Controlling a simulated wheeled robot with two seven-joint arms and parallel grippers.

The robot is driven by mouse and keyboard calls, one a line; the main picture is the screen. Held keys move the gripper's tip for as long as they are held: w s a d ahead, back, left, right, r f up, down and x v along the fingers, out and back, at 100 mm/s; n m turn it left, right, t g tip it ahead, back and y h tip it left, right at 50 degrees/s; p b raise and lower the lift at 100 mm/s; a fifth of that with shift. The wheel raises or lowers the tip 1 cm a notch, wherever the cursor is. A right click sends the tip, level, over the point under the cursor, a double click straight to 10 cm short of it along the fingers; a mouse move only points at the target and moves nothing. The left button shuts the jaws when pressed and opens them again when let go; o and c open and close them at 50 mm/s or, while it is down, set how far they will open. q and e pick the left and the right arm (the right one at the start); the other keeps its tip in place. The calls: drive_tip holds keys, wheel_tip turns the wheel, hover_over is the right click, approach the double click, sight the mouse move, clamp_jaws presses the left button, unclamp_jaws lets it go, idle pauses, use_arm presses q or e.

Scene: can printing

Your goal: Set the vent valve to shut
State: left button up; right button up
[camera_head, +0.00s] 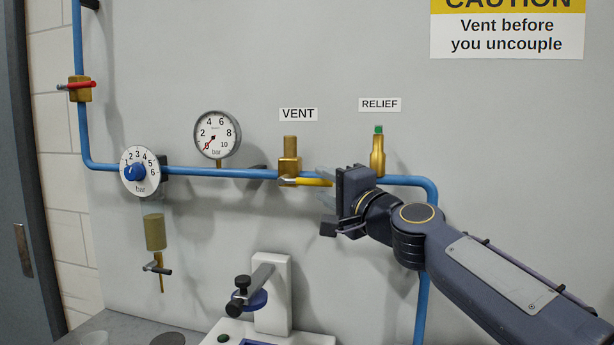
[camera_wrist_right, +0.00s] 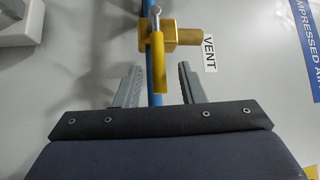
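The vent valve (camera_head: 289,165) is a brass body on the blue pipe, under the VENT label. Its yellow lever handle (camera_head: 314,182) points right, lying along the pipe. In the right wrist view, the brass body (camera_wrist_right: 178,36) is at the top and the handle (camera_wrist_right: 157,66) reaches down toward my gripper. My right gripper (camera_head: 325,187) is open at the lever's free end. In the wrist view its fingers (camera_wrist_right: 158,86) stand apart on either side of the handle's line, with gaps at both sides. My left gripper is not in view.
A relief valve (camera_head: 378,158) stands right of my right gripper, close above it. A pressure gauge (camera_head: 217,135) and a blue-knobbed regulator dial (camera_head: 139,171) are left. A red-handled valve (camera_head: 80,88) is far left. A white stand (camera_head: 272,300) rises from the bench below.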

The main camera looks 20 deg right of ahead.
sight(314, 180)
drive_tip(key=shift+p+x, duration=0.5)
drive_tip(key=shift+x, duration=1.8)
drive_tip(key=shift+d+f, duration=0.1)
drive_tip(key=shift+c, duration=0.5)
clamp_jaws()
